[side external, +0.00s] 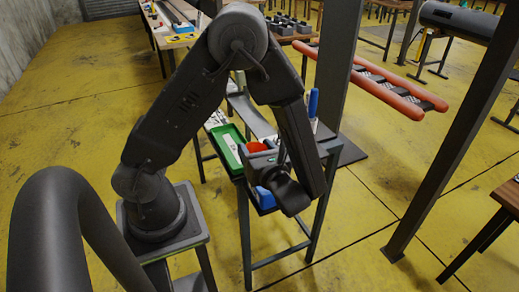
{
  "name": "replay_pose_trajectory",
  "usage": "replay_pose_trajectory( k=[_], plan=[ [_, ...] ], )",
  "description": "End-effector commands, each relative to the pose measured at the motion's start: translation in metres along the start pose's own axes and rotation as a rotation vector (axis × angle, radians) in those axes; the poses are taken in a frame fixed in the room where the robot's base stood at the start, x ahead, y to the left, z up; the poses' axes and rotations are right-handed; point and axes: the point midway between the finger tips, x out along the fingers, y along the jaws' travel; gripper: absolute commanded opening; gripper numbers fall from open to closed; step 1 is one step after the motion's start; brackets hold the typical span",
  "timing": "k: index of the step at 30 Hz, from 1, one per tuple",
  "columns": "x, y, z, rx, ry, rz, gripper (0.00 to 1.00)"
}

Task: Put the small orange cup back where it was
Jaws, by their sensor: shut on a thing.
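The small orange cup (257,147) shows as a red-orange patch right at the jaws of my gripper (262,160), above the small work table. My gripper is shut on the cup, and its dark body hides most of the cup's lower part. I cannot tell whether the cup touches a surface below it.
A green tray (228,150) lies on the table just left of my gripper. A blue object (265,198) is below the gripper at the table's near end. A blue-handled tool (313,103) stands upright at the right. A dark post (340,65) rises behind.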

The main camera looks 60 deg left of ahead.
Motion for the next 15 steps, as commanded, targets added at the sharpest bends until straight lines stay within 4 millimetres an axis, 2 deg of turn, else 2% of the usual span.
replay_pose_trajectory(
  k=[6,15],
  plan=[
    [0.0000,0.0039,0.0009,-0.103,0.000,0.000,0.37],
    [0.0003,0.0035,0.0009,-0.106,0.000,-0.003,0.37]
  ],
)
